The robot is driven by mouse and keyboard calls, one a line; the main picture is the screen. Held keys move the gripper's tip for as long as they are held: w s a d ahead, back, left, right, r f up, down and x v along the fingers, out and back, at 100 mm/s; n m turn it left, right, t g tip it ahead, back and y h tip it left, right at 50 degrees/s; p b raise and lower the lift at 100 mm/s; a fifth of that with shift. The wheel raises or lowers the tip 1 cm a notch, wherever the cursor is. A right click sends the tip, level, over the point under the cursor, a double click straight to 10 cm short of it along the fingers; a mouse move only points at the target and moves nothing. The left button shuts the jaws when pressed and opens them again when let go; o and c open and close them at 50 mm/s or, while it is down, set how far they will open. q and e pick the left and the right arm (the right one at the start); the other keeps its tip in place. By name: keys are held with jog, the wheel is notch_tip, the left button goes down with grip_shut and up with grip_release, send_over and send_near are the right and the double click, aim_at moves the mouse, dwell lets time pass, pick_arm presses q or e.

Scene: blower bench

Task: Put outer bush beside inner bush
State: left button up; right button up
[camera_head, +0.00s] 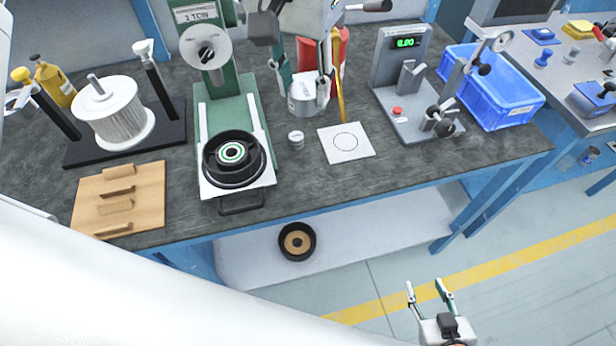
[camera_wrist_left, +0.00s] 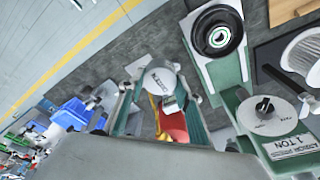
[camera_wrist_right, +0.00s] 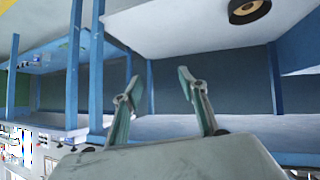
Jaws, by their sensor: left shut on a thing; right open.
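A silver cylinder that looks like the outer bush (camera_head: 303,101) is between the fingers of my left gripper (camera_head: 301,82). My left gripper is shut on it. In the left wrist view its round face (camera_wrist_left: 158,78) shows between the fingers. A smaller silver piece that looks like the inner bush (camera_head: 295,138) stands on the bench, just below the held bush in the head view and left of a white card (camera_head: 346,155) with a drawn circle. My right gripper (camera_head: 425,287) is open and empty, out in front of the bench over the floor.
A green press (camera_head: 225,110) holding a black wheel (camera_head: 234,170) stands to the left. A gauge stand (camera_head: 400,75) and blue bin (camera_head: 490,105) are to the right. Red and yellow items stand behind the left gripper. A wooden board (camera_head: 145,195) lies front left.

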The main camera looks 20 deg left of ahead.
pick_arm(q)
jog(key=shift+d+f, duration=0.25)
jog(key=shift+f, duration=0.1)
jog(key=shift+f+b, duration=1.2)
jog(key=shift+f, duration=8.6)
jog(key=shift+r, duration=0.1)
jog(key=o, duration=1.2)
jog(key=shift+f, duration=0.2)
jog(key=shift+o, duration=0.3)
